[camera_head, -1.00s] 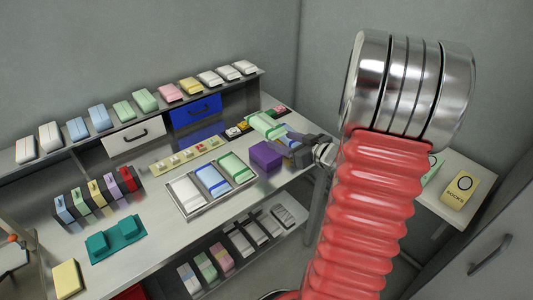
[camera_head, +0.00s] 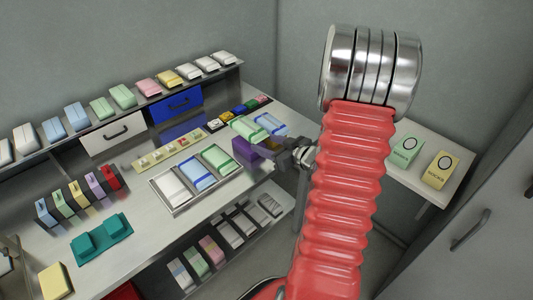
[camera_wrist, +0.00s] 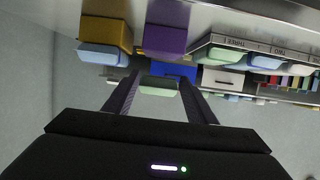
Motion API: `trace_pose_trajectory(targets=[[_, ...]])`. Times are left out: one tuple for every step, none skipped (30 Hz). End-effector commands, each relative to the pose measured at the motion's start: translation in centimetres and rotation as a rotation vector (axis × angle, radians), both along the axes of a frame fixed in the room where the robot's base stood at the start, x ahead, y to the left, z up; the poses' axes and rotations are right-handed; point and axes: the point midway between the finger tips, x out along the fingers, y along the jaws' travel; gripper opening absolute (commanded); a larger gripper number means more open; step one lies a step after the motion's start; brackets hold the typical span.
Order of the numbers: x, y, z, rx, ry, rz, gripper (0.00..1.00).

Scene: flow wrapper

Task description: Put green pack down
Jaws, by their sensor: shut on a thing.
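My gripper (camera_head: 266,146) is at the far right part of the bench, beside the purple block (camera_head: 240,149). It is shut on a light green pack (camera_head: 243,127), which also shows between the fingertips in the wrist view (camera_wrist: 157,83). The pack appears raised near the top of the purple block; I cannot tell whether they touch. In the upside-down wrist view the purple block (camera_wrist: 165,40) is just beyond the fingers. Part of the block in the head view is hidden by my gripper.
A blue pack (camera_head: 271,123) sits close to the right, on a yellow block (camera_wrist: 106,32) in the wrist view. A tray (camera_head: 178,211) with white, blue and green packs stands to the left. A side table (camera_head: 411,183) holds green and yellow boxes.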

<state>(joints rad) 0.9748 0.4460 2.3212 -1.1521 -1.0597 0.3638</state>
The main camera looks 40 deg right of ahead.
Motion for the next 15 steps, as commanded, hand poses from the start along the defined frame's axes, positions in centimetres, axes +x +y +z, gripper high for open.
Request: trace_pose_trajectory(targets=[[0.0,0.0,-0.3,0.002,0.000,-0.001,0.24],[0.0,0.0,-0.5,0.002,0.000,0.000,0.24],[0.0,0.0,-0.8,0.003,0.001,0.000,0.24],[0.0,0.1,-1.2,0.003,0.001,0.000,0.24],[0.0,0.1,-1.5,0.003,0.001,0.001,0.24],[0.0,0.1,-2.0,0.004,0.001,0.001,0.24],[0.0,0.1,-2.3,0.004,0.002,0.001,0.24],[0.0,0.1,-2.7,0.003,0.002,0.001,0.24],[0.0,0.1,-3.1,0.003,0.002,0.000,0.24],[0.0,0.1,-3.3,0.004,0.002,0.000,0.24],[0.0,0.1,-3.6,0.003,0.001,0.000,0.24],[0.0,0.1,-3.8,0.002,0.001,0.000,0.24],[0.0,0.1,-3.9,0.001,0.000,0.001,0.24],[0.0,0.1,-4.0,0.000,0.000,0.001,0.24],[0.0,0.1,-4.0,0.000,-0.001,0.001,0.24]])
